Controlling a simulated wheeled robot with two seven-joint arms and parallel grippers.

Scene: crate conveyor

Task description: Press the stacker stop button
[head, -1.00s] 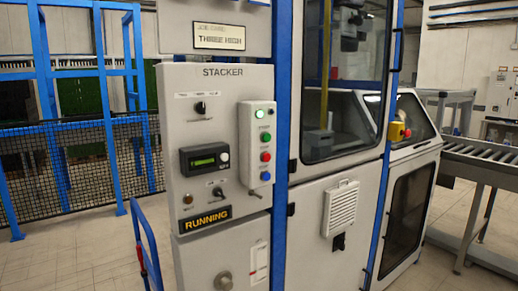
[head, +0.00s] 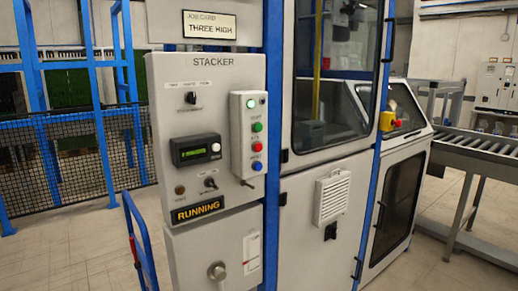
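The grey stacker panel (head: 212,90), headed STACKER, stands left of the middle in the head view. A pale button box (head: 238,130) on its right side has a lit green lamp (head: 251,103) at the top. Below it are a green button (head: 257,127), a red button (head: 257,147) and a blue button (head: 257,166). Their labels are too small to read surely. A black sign (head: 198,210) reads RUNNING in yellow. Neither of my grippers is in view, and nothing covers the buttons.
A job card (head: 210,25) above reads THREE HIGH. A red emergency knob on a yellow base (head: 389,121) sits on the machine frame to the right. A blue cart handle (head: 140,240) stands at the panel's lower left. A roller conveyor (head: 478,146) is at far right.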

